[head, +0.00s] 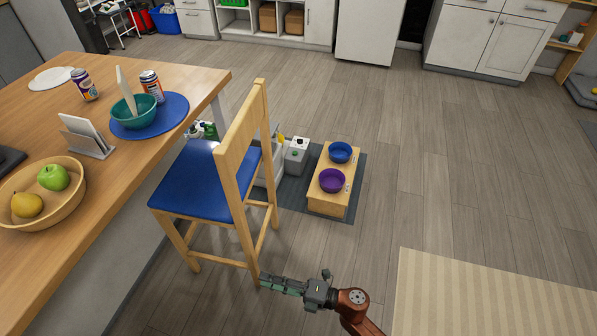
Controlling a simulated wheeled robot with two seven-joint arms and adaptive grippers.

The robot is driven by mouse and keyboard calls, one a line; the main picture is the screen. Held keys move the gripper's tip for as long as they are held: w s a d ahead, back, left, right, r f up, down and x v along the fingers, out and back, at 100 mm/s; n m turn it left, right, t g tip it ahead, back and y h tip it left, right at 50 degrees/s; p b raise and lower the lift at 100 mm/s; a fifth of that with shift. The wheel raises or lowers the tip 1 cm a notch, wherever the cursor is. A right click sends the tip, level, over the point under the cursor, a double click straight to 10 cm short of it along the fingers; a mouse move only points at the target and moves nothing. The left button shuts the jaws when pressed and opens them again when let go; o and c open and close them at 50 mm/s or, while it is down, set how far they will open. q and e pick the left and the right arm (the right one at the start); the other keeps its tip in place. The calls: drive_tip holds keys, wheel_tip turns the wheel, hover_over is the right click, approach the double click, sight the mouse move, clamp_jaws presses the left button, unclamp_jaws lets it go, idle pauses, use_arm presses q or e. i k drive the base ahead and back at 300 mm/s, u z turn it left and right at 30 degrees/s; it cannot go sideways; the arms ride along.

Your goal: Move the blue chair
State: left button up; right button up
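The blue chair has a blue seat (193,181) and a light wood frame. It stands upright on the floor beside the wooden counter, in the middle left of the head view. Its tall backrest (242,135) is on the right side, away from the counter. My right gripper (264,282) is low in front of the chair, pointing left. Its fingertips are close to the foot of the chair's near right leg; I cannot tell whether they touch. The fingers overlap in this view, so their opening is unclear. My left gripper is not in view.
The wooden counter (145,75) holds a fruit bowl (70,210), cans and a teal bowl. A wooden feeding stand (327,200) with blue and purple bowls is on a grey mat behind the chair. A beige rug (480,295) lies at right. Floor right of the stand is clear.

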sight(211, 182)
drive_tip(key=z, duration=0.4)
drive_tip(key=i, duration=1.25)
drive_tip(key=u, duration=0.6)
